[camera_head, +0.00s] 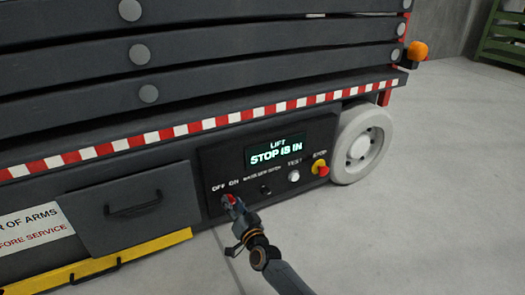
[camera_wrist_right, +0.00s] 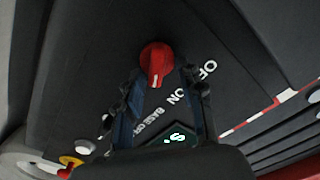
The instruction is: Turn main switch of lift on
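The red main switch knob (camera_head: 228,199) is at the lower left of the lift's dark control panel, by the OFF and ON labels. In the right wrist view the knob (camera_wrist_right: 157,60) shows a white mark pointing down the picture, nearer ON than OFF. My right gripper (camera_head: 233,203) is at the knob. In the wrist view its two fingers (camera_wrist_right: 162,84) are spread apart, with the knob at their tips and gaps on both sides. The lit display (camera_head: 275,150) reads "LIFT STOP IS IN". My left gripper is not in view.
A red stop button on yellow (camera_head: 320,168) and a white test button (camera_head: 294,176) sit right of the knob. A dark drawer with a handle (camera_head: 133,207) is to the left. A pale wheel (camera_head: 362,147) stands right of the panel. The grey floor (camera_head: 430,210) at right is clear.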

